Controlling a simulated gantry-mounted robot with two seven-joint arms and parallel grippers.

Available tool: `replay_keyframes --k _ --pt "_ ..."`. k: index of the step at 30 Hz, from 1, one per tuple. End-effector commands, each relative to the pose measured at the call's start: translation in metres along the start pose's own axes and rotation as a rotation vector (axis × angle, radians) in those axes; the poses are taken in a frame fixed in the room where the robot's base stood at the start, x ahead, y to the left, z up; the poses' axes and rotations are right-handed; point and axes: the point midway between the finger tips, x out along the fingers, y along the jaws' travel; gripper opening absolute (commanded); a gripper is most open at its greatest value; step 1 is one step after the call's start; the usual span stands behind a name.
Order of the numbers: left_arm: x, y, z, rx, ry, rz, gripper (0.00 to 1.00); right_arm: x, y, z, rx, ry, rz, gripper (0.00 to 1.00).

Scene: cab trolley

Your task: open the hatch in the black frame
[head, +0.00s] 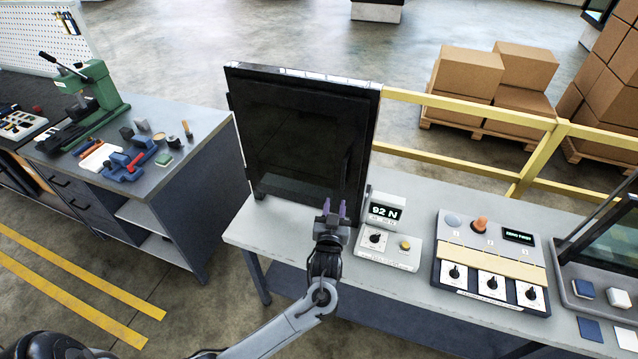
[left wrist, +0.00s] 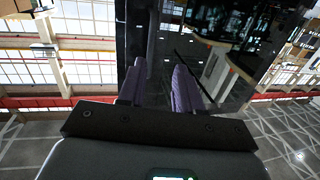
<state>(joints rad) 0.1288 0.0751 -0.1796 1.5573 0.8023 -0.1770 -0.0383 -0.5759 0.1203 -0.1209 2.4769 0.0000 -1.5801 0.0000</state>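The black frame (head: 372,135) stands upright at the left end of the grey bench. Its dark, glossy hatch (head: 290,135) looks shut, lying flush in the frame. A dark upright handle bar (head: 347,168) shows faintly near the hatch's right side. My left gripper (head: 334,207) is in front of the hatch's lower right, its purple fingers pointing at it. In the left wrist view the fingers (left wrist: 157,80) are apart, with the dark handle bar (left wrist: 152,45) appearing beyond and between their tips. I cannot tell whether they touch it. My right gripper is not in view.
A force readout box (head: 388,235) stands close right of my left gripper. A control panel (head: 490,260) and a screen unit (head: 610,250) are further right on the bench (head: 275,228). A yellow railing (head: 450,105) runs behind. A workbench with a green press (head: 95,90) is left.

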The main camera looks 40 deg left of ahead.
Motion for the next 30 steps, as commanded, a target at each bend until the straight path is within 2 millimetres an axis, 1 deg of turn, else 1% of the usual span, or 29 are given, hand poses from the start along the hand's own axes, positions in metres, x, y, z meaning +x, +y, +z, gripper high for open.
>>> replay_keyframes --k 1,3,7,11,21,25,30 --pt "0.006 0.005 -0.006 -0.015 0.018 0.001 0.34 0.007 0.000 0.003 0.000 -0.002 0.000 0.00" --pt "0.011 0.008 -0.015 -0.025 0.032 0.001 0.34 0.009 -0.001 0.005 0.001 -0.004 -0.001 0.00" --pt "0.022 0.010 -0.022 -0.032 0.041 0.002 0.34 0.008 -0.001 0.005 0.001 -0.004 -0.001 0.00" --pt "0.039 0.009 -0.024 -0.030 0.041 0.000 0.34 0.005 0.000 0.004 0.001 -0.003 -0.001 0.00" --pt "0.093 0.009 -0.025 -0.030 0.039 0.001 0.34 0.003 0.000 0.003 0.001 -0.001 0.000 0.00" --pt "0.107 0.010 -0.025 -0.030 0.039 0.003 0.34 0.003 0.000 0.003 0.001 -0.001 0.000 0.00" --pt "0.117 0.009 -0.025 -0.030 0.039 0.002 0.34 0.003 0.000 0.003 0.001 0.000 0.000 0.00"
